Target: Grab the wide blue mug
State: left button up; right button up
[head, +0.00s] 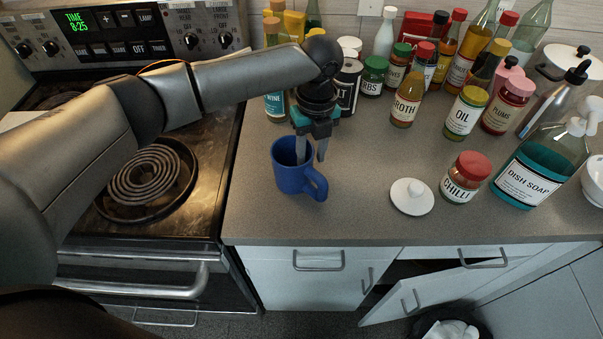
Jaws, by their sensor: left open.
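The wide blue mug (289,178) stands upright on the grey counter, close to the stove side. Its handle points to the lower right. My left gripper (311,157) points down at the mug with its fingers apart. One finger reaches down into the mug's opening and the other is outside, beyond the rim on the handle side. I cannot tell whether either finger touches the mug wall. My right gripper is not in view.
Behind the gripper stand a black-labelled jar (347,84), a herbs jar (373,76) and several bottles. A white lid (411,196), a chilli jar (465,178) and dish soap (543,168) are to the right. The coil stove (150,178) is left. The counter in front of the mug is clear.

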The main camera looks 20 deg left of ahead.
pick_arm(q)
grip_shut()
dwell(1.3)
